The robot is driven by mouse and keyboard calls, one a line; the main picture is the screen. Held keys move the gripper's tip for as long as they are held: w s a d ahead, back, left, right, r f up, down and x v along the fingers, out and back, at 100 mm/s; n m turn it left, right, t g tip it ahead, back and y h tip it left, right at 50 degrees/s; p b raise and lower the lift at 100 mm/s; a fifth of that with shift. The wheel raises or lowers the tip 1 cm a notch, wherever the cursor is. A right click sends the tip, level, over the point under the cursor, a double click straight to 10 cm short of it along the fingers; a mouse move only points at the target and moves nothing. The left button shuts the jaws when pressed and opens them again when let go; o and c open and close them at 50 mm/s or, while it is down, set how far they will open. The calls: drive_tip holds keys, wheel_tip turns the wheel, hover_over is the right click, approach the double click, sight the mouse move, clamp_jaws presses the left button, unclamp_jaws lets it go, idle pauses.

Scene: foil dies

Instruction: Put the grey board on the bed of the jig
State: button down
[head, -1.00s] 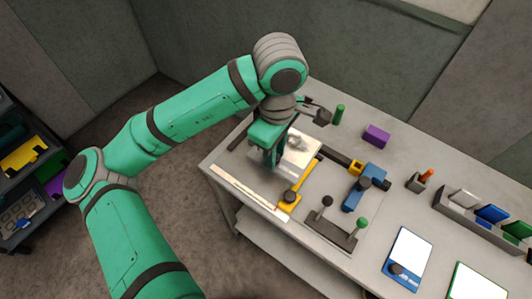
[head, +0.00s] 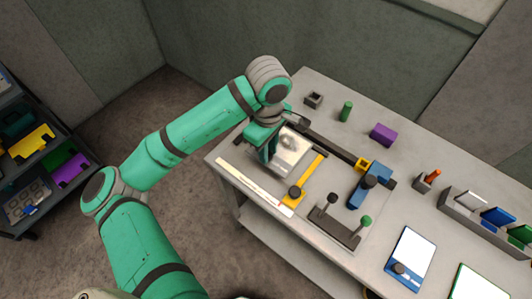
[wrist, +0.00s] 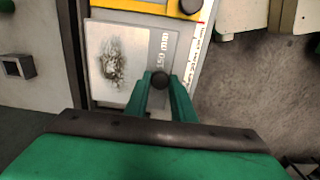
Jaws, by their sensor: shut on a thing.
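The grey board (head: 292,146) is a flat pale plate with a shiny blotched patch and printed marks; it also shows in the wrist view (wrist: 145,45). My gripper (head: 270,160) is over its near left part. The jig has a yellow bar (head: 310,174), a dark rail (head: 335,146) and a white scale strip (head: 252,188). The board is over the jig's bed between rail and yellow bar. I cannot tell whether it touches the bed.
A blue clamp-like block (head: 362,192) and a base with two knobbed levers (head: 338,225) stand to the right. Behind are a green cylinder (head: 346,111) and a purple block (head: 383,134). A blue-edged board (head: 410,255) lies at the front right.

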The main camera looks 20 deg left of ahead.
drive_tip(key=shift+w+a+f, duration=0.25)
drive_tip(key=shift+w+f, duration=0.15)
drive_tip(key=shift+f, duration=0.1)
drive_tip(key=shift+w+a+f, duration=0.25)
drive_tip(key=shift+w+f, duration=0.1)
drive_tip(key=shift+f, duration=0.1)
drive_tip(key=shift+w+a+f, duration=0.1)
drive_tip(key=shift+w+f, duration=0.05)
drive_tip(key=shift+f, duration=0.85)
drive_tip(key=shift+w+a+f, duration=0.1)
drive_tip(key=shift+f, duration=0.85)
drive_tip(key=c, duration=1.5)
unclamp_jaws()
drive_tip(key=shift+r, duration=0.15)
wheel_tip(320, 180, up, 12)
drive_tip(key=shift+f, duration=0.1)
